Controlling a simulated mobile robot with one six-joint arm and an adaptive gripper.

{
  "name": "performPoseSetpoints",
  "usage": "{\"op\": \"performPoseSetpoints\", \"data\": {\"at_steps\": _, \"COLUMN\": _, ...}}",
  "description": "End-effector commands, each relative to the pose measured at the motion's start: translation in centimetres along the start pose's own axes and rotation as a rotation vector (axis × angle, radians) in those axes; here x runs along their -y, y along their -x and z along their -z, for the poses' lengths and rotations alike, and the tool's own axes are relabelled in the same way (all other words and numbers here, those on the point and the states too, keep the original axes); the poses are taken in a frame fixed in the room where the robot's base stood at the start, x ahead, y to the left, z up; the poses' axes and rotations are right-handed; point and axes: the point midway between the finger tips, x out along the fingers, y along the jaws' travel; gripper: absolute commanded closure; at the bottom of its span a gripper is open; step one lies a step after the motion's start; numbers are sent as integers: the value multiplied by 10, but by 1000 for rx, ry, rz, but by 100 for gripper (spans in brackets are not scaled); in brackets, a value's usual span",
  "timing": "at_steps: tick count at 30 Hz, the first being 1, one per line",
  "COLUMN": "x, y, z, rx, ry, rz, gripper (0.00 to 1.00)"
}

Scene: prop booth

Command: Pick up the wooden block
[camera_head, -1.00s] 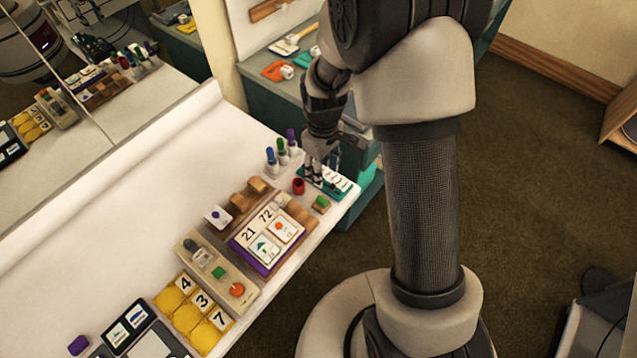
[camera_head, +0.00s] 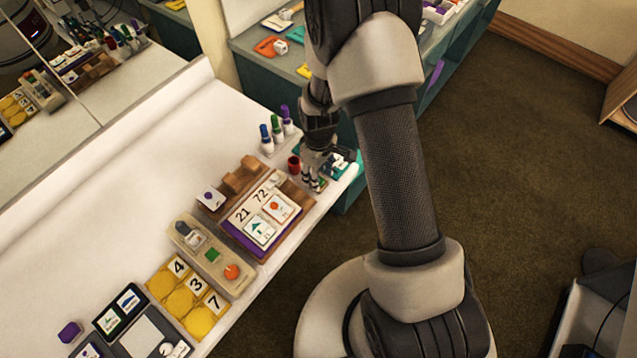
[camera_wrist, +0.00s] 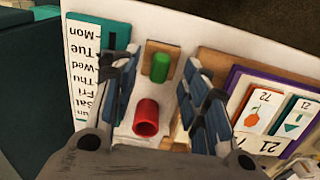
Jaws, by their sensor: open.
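A tan wooden block (camera_wrist: 152,50) with a green piece (camera_wrist: 160,67) on top lies on the white table in the wrist view. My gripper (camera_wrist: 160,62) is open, its two fingers on either side of the block in that picture; whether they reach down to its level I cannot tell. In the head view my gripper (camera_head: 315,184) is low over the table's right end and mostly hides this block. A red cup-like cylinder (camera_wrist: 146,117) stands close by, also between the fingers in the wrist view; it shows in the head view (camera_head: 294,165).
A teal weekday board (camera_wrist: 88,40) lies beside the left finger. A wooden tray with a purple-edged card board (camera_head: 248,243) is on the other side. Several upright markers (camera_head: 277,128) stand behind. The white table's (camera_head: 120,190) back left is clear.

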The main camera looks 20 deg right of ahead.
Motion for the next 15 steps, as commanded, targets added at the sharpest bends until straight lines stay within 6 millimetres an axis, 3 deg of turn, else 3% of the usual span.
{"op": "performPoseSetpoints", "data": {"at_steps": 1, "x": 1, "y": -13, "z": -1, "rx": 3, "ry": 0, "rz": 2, "gripper": 58}}
{"op": "performPoseSetpoints", "data": {"at_steps": 6, "x": 0, "y": -35, "z": 0, "rx": 1, "ry": 0, "rz": 1, "gripper": 58}}
{"op": "performPoseSetpoints", "data": {"at_steps": 13, "x": 0, "y": -36, "z": 0, "rx": 0, "ry": 0, "rz": 0, "gripper": 58}}
{"op": "performPoseSetpoints", "data": {"at_steps": 15, "x": 0, "y": -36, "z": 0, "rx": 0, "ry": 0, "rz": 0, "gripper": 62}}
